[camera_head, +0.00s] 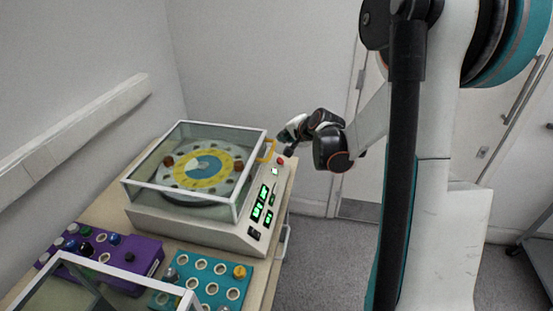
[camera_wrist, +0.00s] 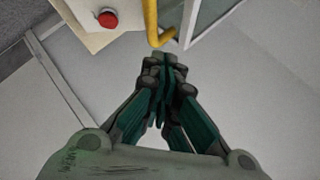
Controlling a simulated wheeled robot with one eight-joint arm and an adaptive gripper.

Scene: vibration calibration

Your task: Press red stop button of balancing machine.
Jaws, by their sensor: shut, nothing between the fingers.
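The balancing machine (camera_head: 180,226) stands on a bench, with its clear lid closed over a yellow and blue disc (camera_head: 205,167). Its red stop button (camera_head: 280,161) is at the far end of the control panel. In the wrist view the red button (camera_wrist: 107,18) is at the upper left, on a cream surface. My gripper (camera_head: 288,136) is beyond the panel's far end, near the button and apart from it. In the wrist view my gripper (camera_wrist: 164,62) has its fingers together and empty, below and right of the button.
A yellow handle (camera_head: 266,151) on the lid is close to my fingertips; it also shows in the wrist view (camera_wrist: 152,22). Green displays (camera_head: 262,203) line the panel. A purple tray (camera_head: 145,257) and a teal tray (camera_head: 205,267) are on the near bench.

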